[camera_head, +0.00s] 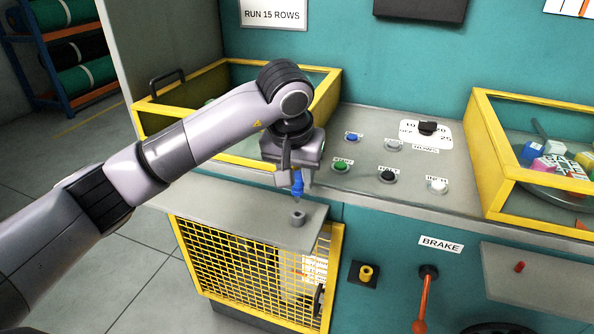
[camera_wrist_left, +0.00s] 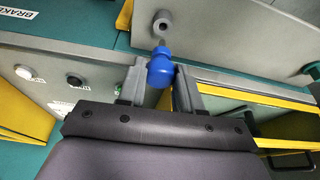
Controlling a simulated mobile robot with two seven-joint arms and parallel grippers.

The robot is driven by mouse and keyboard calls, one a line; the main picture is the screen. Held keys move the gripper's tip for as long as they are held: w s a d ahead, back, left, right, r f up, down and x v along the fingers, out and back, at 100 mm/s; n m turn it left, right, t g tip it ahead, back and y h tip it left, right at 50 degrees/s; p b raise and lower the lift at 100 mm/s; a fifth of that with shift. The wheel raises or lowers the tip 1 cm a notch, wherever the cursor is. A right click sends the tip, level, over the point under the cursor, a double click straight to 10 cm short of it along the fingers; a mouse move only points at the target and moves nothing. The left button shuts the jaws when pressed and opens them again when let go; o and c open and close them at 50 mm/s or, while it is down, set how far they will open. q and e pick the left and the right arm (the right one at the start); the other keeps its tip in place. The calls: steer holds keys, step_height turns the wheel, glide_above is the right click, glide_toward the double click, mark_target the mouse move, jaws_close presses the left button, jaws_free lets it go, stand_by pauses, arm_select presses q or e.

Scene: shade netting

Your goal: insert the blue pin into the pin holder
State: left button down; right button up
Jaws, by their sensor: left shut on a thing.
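The blue pin (camera_head: 298,184) is held in my left gripper (camera_head: 297,176), its grey tip pointing down. In the left wrist view the blue pin (camera_wrist_left: 160,68) sits between the two fingers of my left gripper (camera_wrist_left: 160,85). The pin holder (camera_head: 298,217) is a small grey cylinder on the grey shelf, just below the pin. In the left wrist view the pin holder (camera_wrist_left: 163,22) shows a dark hole, close beyond the pin's tip. I cannot tell whether the tip touches it. My right gripper is not in view.
The grey shelf (camera_head: 235,212) sits above a yellow mesh guard (camera_head: 250,265). Buttons and a rotary knob (camera_head: 428,128) are on the panel to the right. Yellow-framed bins stand left and right (camera_head: 490,150). An orange brake lever (camera_head: 423,300) hangs at the lower right.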

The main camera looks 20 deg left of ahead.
mark_target(296, 188)
arm_select(q)
steer(key=shift+f+b, duration=0.7)
steer(key=shift+f, duration=0.4)
steer(key=shift+f+b, duration=1)
steer(key=shift+f, duration=0.1)
stand_by(0.5)
steer(key=shift+f+b, duration=0.5)
steer(key=shift+f, duration=0.1)
steer(key=c, duration=0.7)
jaws_free()
steer(key=shift+r, duration=0.25)
steer(key=v, duration=0.6)
steer(key=shift+s+r, duration=0.15)
steer(key=shift+r, duration=0.15)
